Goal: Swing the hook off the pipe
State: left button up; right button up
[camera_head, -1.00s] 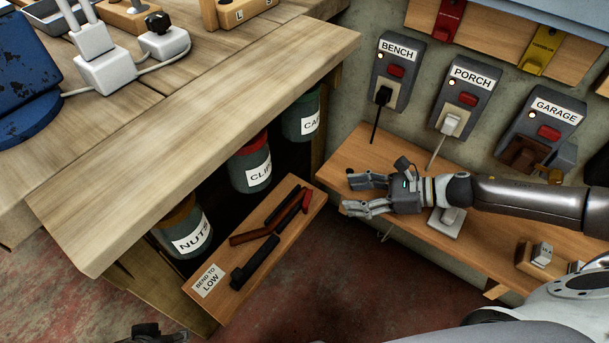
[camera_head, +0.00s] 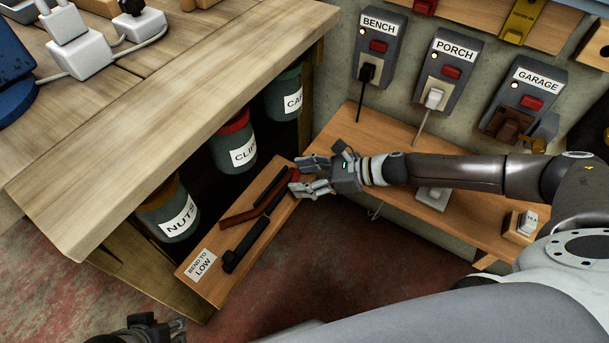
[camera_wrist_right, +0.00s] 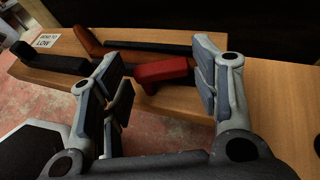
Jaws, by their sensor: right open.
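A bending tool lies on a low wooden board (camera_head: 222,277) labelled "BEND TO LOW". It shows a brown arm (camera_head: 240,216) with a red grip (camera_head: 293,176), a thin black rod (camera_head: 268,184) and a thicker black bar (camera_head: 244,245) with a block at its near end. I cannot tell which part is the hook or the pipe. My right gripper (camera_head: 301,176) is open at the red end. In the right wrist view the red grip (camera_wrist_right: 165,72) lies ahead, between the spread fingers (camera_wrist_right: 155,88). My left gripper (camera_head: 160,326) is only partly in view at the bottom.
Jars labelled NUTS (camera_head: 168,212) and CLIPS (camera_head: 232,145), plus another one, stand under the workbench (camera_head: 180,110) beside the board. A wall shelf (camera_head: 345,130) lies under my right arm, below switch boxes marked BENCH (camera_head: 378,50), PORCH (camera_head: 447,70) and GARAGE (camera_head: 523,100).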

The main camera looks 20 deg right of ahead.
jog(key=c, duration=0.7)
jog(key=shift+s+a+m+t, duration=0.1)
jog(key=shift+s+m+t, duration=0.1)
jog(key=shift+m+t, duration=0.1)
jog(key=shift+c, duration=0.2)
jog(key=shift+s+m+t+h, duration=0.25)
jog(key=shift+m+t+h, duration=0.6)
jog(key=shift+m, duration=0.15)
jog(key=shift+s+m+t+h, duration=0.2)
jog(key=shift+m+t+h, duration=0.65)
jog(key=shift+m, duration=0.15)
jog(key=o, duration=0.7)
jog(key=shift+o, duration=0.2)
